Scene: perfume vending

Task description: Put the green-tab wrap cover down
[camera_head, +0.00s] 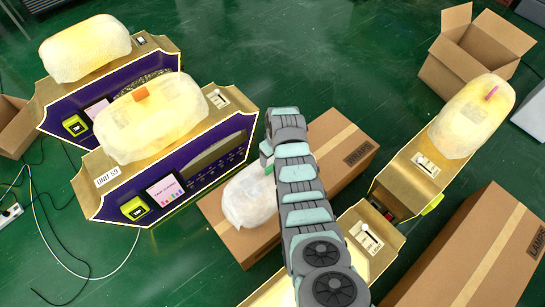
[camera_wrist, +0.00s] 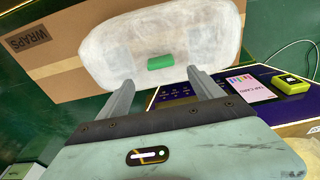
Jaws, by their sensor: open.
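The green-tab wrap cover (camera_head: 248,200) is a whitish, translucent, rounded wrap. It appears to lie on top of the closed cardboard box (camera_head: 345,150) labelled WRAPS, and my arm hides its right part in the head view. In the wrist view the cover (camera_wrist: 205,35) spans the top middle, with its green tab (camera_wrist: 160,62) facing my gripper. My gripper (camera_wrist: 159,76) is open, its two fingers spread on either side of the tab with nothing clearly held between them. Fingertip contact with the cover cannot be told. My arm hides the fingertips in the head view.
Left stand two purple-and-gold machines; the nearer (camera_head: 185,175) bears an orange-tab cover (camera_head: 150,118), the farther a plain-looking cover (camera_head: 85,48). Right, a gold machine (camera_head: 405,185) bears a pink-tab cover (camera_head: 472,115). An open carton (camera_head: 450,70) stands behind it, another closed box (camera_head: 490,255) in front.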

